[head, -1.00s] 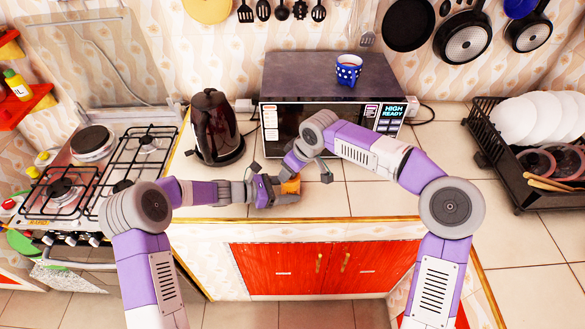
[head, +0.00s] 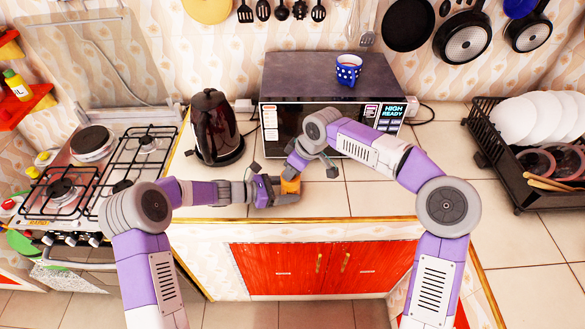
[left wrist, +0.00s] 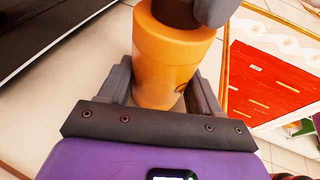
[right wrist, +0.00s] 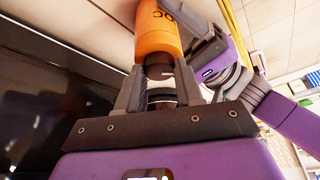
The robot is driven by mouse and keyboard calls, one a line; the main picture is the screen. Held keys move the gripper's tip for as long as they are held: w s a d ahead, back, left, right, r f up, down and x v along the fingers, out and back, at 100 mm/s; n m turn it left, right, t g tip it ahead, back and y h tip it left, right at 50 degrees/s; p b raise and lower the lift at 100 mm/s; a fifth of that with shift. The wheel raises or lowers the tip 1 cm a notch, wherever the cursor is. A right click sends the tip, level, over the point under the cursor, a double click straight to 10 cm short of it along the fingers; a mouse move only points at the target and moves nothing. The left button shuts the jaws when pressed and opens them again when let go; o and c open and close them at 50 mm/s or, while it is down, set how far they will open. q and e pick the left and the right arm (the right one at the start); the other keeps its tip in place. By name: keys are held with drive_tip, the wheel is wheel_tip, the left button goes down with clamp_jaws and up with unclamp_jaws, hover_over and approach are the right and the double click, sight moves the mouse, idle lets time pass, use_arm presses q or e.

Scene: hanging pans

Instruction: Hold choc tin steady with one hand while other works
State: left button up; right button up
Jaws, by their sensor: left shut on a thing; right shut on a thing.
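The choc tin (head: 290,187) is orange and stands over the counter in front of the microwave. My left gripper (head: 278,193) is shut around its orange body, which fills the left wrist view (left wrist: 168,60). A dark brown top part (left wrist: 172,12) shows at the upper edge there, with a grey finger of my right gripper beside it. In the right wrist view the tin's orange body (right wrist: 158,35) carries dark letters, partly cut off. My right gripper (right wrist: 162,95) is shut on the dark top end of the tin. Both grippers hide much of the tin in the head view.
A dark kettle (head: 215,130) stands left of the grippers. The microwave (head: 285,122) is close behind them, with a blue dotted cup (head: 349,69) on top. The stove (head: 95,180) is at left and a dish rack (head: 520,185) at right. Counter tiles (head: 375,200) right of the tin are bare.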

drive_tip(key=shift+n, duration=0.5)
drive_tip(key=o, duration=1.1)
drive_tip(key=shift+c, duration=0.2)
drive_tip(key=shift+r, duration=0.1)
drive_tip(key=v, duration=1.2)
drive_tip(key=shift+w+d, duration=0.1)
